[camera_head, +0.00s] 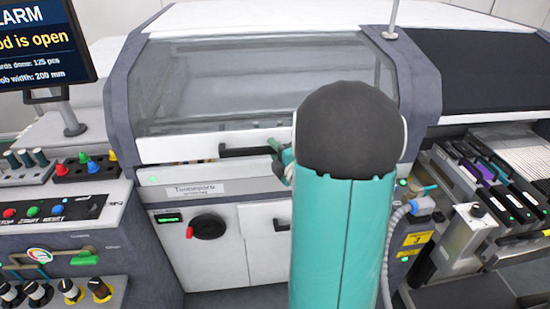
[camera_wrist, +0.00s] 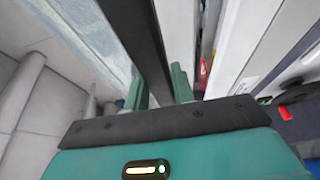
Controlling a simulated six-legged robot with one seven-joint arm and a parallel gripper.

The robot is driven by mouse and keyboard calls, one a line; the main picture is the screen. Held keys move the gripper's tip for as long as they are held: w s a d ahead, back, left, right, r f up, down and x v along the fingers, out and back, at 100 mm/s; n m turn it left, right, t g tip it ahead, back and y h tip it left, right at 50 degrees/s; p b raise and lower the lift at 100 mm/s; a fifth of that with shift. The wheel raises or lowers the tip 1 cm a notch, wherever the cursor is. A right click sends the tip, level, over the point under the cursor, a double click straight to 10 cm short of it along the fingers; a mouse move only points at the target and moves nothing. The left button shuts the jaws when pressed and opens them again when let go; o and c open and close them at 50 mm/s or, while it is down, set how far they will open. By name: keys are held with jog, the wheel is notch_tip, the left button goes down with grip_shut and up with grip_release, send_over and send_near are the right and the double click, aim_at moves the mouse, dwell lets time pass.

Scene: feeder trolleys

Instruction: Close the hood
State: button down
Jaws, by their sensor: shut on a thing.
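The hood (camera_head: 260,85) is a large grey-framed cover with a clear window and a white lower edge. It sits low over the white machine body, with a narrow gap below its edge. A black bar handle (camera_head: 240,151) runs along that edge. My gripper (camera_head: 280,155) is at the handle's right part, partly hidden behind my teal arm. In the wrist view, the black handle (camera_wrist: 140,40) passes between the two green fingers of my gripper (camera_wrist: 159,88), which are shut on it. The right end of the handle is hidden in the head view.
A screen (camera_head: 40,45) at top left reads in part "od is open". A control panel (camera_head: 60,215) with buttons and knobs stands at left. A feeder trolley (camera_head: 490,190) with several feeders is at right.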

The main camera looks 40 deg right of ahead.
jog(key=shift+s+a+r, duration=0.1)
jog(key=shift+r, duration=0.4)
jog(key=shift+s+a+r, duration=0.1)
jog(key=shift+r, duration=0.35)
jog(key=c, duration=1.2)
grip_release()
jog(key=shift+w+d+f, duration=0.1)
jog(key=shift+w+f, duration=0.05)
jog(key=shift+s, duration=0.25)
